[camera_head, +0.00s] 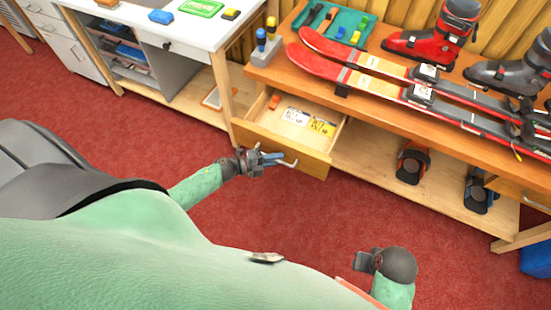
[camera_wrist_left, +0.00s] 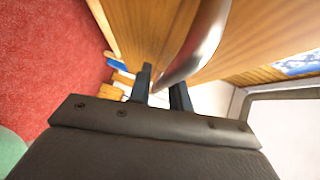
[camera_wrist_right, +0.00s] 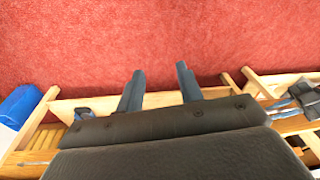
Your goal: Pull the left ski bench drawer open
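The left ski bench drawer (camera_head: 280,148) stands open, pulled out from under the wooden bench top, with its inside showing. Its curved metal handle (camera_head: 288,163) is on the front panel. My left gripper (camera_head: 273,160) is at this handle. In the left wrist view the handle (camera_wrist_left: 203,42) passes between the two fingers (camera_wrist_left: 160,85), which look closed around it. My right gripper (camera_wrist_right: 160,88) is open and empty, over the red floor and away from the bench; its hand shows low in the head view.
White and yellow labels (camera_head: 308,120) and a small orange item (camera_head: 274,101) lie in the drawer. Red skis (camera_head: 375,85) and boots (camera_head: 430,45) stand on the bench top (camera_head: 375,108). A white workbench (camera_head: 160,30) is at left. The red floor (camera_head: 330,215) before the drawer is clear.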

